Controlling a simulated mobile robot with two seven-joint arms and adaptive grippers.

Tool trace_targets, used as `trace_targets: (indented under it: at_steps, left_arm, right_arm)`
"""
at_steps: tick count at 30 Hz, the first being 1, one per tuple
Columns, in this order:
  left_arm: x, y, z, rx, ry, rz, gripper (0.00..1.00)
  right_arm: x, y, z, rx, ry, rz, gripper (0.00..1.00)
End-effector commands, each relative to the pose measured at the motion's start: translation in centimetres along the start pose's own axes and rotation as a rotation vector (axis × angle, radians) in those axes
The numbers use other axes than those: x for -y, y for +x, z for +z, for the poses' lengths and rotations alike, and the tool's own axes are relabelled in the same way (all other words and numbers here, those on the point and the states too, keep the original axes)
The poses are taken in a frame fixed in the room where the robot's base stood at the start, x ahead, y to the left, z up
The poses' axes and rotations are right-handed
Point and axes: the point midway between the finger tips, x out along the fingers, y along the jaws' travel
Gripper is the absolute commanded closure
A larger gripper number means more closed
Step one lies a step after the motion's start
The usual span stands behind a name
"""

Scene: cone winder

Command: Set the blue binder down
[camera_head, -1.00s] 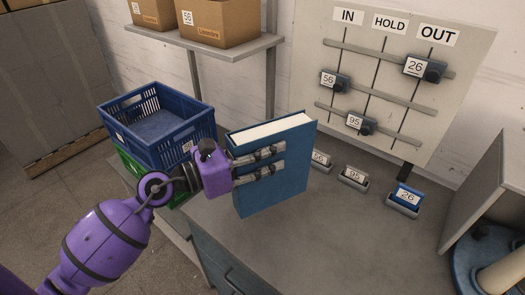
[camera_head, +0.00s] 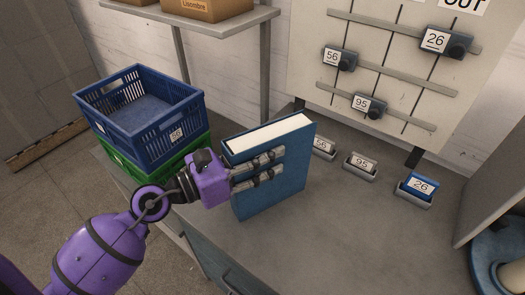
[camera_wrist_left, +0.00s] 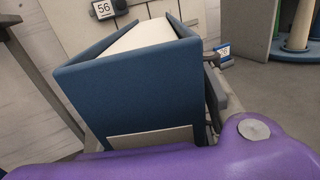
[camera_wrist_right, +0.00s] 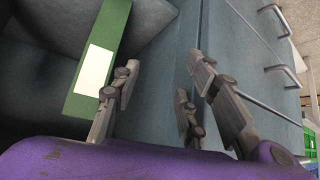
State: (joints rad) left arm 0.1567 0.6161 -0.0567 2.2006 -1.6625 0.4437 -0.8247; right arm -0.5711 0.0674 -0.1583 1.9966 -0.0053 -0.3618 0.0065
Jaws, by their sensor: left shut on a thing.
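The blue binder (camera_head: 288,182) is upright above the grey desk (camera_head: 320,235), its white page edges (camera_head: 268,135) facing up. My left gripper (camera_head: 264,168) is shut on it from the left, with its fingers across the cover. In the left wrist view the blue binder (camera_wrist_left: 130,95) fills the middle, with a pale label at its lower edge. I cannot tell whether its bottom touches the desk. My right gripper (camera_wrist_right: 163,78) shows only in the right wrist view, open and empty, near a green binder (camera_wrist_right: 98,60) with a white label.
Small label holders, including 95 (camera_head: 361,165) and 26 (camera_head: 416,190), line the back of the desk. A board with tags (camera_head: 395,75) rises behind. The front desk surface is bare.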

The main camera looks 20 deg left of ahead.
Motion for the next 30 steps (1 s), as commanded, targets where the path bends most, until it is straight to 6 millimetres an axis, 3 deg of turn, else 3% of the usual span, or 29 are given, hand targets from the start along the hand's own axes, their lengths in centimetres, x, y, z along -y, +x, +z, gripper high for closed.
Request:
trace_targets:
  at_steps: [5, 6, 10, 21, 26, 30]
  left_arm:
    - [0.0, 0.0, -0.1, 0.004, 0.0, 0.0, 1.0]
    - [0.0, 0.0, -0.3, 0.001, 0.0, 0.0, 0.59]
    - [0.0, 0.0, -0.2, 0.002, 0.0, 0.0, 0.43]
    - [0.0, 0.0, 0.5, 0.004, 0.003, 0.0, 0.43]
    - [0.0, -2.4, -0.5, -0.006, -0.004, 0.001, 0.43]
    - [0.0, -5.5, -0.8, -0.009, -0.006, 0.001, 0.43]
  right_arm:
    - [-0.3, 0.0, 0.2, 0.003, -0.007, 0.002, 0.6]
    - [-0.4, 0.0, 0.2, 0.004, -0.008, 0.003, 0.6]
    - [-0.4, 0.0, 0.4, 0.007, -0.009, 0.003, 0.6]
    - [-0.4, -0.1, 0.5, 0.011, -0.011, 0.002, 0.6]
    - [-0.4, 0.3, 2.6, 0.04, -0.014, 0.002, 0.6]
    - [-0.3, 0.8, 4.4, 0.065, -0.019, 0.0, 0.6]
